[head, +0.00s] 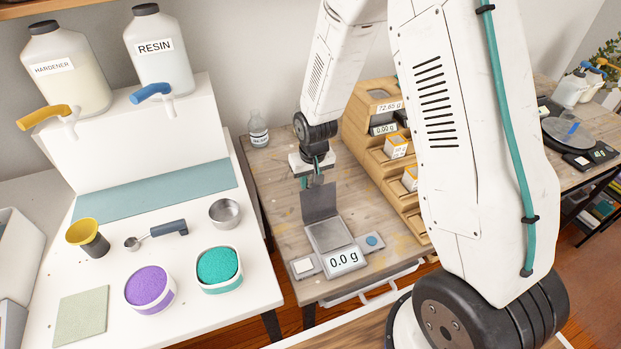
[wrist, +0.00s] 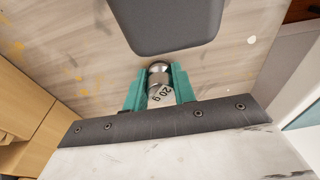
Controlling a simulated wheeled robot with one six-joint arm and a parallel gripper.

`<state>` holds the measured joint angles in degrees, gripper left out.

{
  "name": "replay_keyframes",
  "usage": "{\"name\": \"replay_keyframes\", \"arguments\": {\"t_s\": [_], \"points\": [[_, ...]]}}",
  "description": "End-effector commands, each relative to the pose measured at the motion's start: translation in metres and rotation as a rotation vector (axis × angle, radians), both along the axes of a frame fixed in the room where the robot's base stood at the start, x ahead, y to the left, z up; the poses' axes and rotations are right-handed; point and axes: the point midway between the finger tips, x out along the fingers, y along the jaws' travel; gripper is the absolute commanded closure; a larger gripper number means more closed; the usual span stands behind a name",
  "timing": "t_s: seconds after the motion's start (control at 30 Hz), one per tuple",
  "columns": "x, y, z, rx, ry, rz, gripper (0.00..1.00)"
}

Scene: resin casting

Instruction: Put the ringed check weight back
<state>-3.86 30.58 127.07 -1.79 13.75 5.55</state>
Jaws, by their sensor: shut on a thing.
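In the wrist view, my gripper (wrist: 159,78) is shut on a small silver check weight (wrist: 161,93) marked 20 g, with a rounded knob and a knurled band. A teal finger sits on each side of it. In the head view, my gripper (head: 313,182) hangs over the wooden table, just behind the raised dark lid of the small scale (head: 326,235); the weight is too small there to make out clearly. The scale display (head: 344,260) reads 0.0 g and its pan looks empty. I cannot tell the weight's resting place from these views.
A tiered wooden rack (head: 368,130) with displays and small boxes stands right of my gripper. A small bottle (head: 258,130) stands at the table's back left. The white bench at left holds purple (head: 149,287) and teal (head: 219,267) tubs.

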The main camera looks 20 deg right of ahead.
Motion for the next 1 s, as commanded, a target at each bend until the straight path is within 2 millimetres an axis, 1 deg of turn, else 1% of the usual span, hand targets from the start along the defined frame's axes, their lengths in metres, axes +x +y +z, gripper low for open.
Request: {"name": "replay_keyframes", "arguments": {"t_s": [0.03,0.07,0.1,0.37,0.47,0.57,0.9,1.0], "points": [[0.0,0.0,0.0,0.0,0.0,0.0,0.65],[0.0,0.0,0.0,0.0,0.0,0.0,0.57],[0.0,0.0,0.0,0.0,0.0,0.0,0.52],[0.0,0.0,0.001,0.0,0.0,0.0,0.52],[0.0,0.0,0.006,0.0,-0.002,0.0,0.52],[-0.001,0.0,0.019,0.0,-0.004,0.0,0.52],[-0.012,0.0,0.089,0.001,-0.005,0.0,0.52],[-0.015,0.0,0.105,0.0,-0.003,0.0,0.52]]}}
